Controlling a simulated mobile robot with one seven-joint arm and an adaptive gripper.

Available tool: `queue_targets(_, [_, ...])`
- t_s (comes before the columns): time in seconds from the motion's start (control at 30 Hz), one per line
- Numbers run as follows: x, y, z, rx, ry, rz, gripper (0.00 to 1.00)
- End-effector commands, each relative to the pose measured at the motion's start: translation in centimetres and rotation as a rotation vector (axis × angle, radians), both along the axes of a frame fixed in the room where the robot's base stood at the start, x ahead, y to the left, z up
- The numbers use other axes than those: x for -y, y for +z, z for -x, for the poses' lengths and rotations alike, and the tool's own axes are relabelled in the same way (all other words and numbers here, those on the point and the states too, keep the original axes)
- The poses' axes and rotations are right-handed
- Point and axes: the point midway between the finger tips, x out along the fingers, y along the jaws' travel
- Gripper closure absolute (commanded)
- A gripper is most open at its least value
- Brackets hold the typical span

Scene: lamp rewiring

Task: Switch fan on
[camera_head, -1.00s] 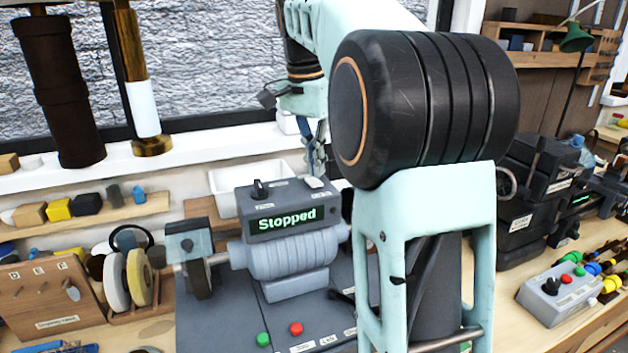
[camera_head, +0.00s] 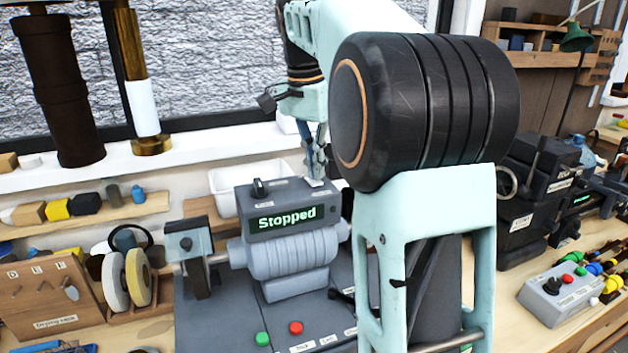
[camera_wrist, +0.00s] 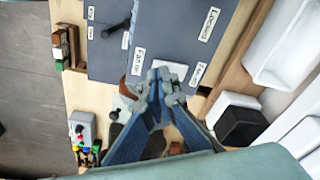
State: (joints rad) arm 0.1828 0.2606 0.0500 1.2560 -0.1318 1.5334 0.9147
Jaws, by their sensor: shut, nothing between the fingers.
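The grey machine's control box (camera_head: 300,190) has a display reading "Stopped" (camera_head: 287,219). On its top, a small white switch (camera_head: 316,183) sits near the right end, mostly hidden by my gripper. My gripper (camera_head: 316,172) is shut and empty, pointing down right at this switch. In the wrist view, the white switch (camera_wrist: 173,68) lies between two labels; the left one seems to read "Fan on" (camera_wrist: 138,61). The closed fingertips (camera_wrist: 165,88) overlap the switch's near edge. I cannot tell if they touch it.
A black knob (camera_head: 260,188) stands on the box's left end. Green (camera_head: 263,339) and red (camera_head: 296,328) buttons sit on the base. A white bin (camera_head: 224,183) is behind the box. Grinding wheels (camera_head: 139,277) are at left; a grey button box (camera_head: 553,298) is at right.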

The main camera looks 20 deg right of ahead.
Motion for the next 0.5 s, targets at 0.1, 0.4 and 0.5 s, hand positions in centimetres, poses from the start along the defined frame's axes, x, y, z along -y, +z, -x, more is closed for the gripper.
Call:
queue_targets(0.1, [-0.01, -0.23, 0.01, 0.000, 0.000, 0.000, 1.00])
queue_targets(0.4, [-0.01, -0.69, 0.02, 0.000, 0.000, 0.000, 1.00])
queue_targets(0.5, [-0.01, -0.84, 0.02, 0.000, 0.000, 0.000, 1.00])
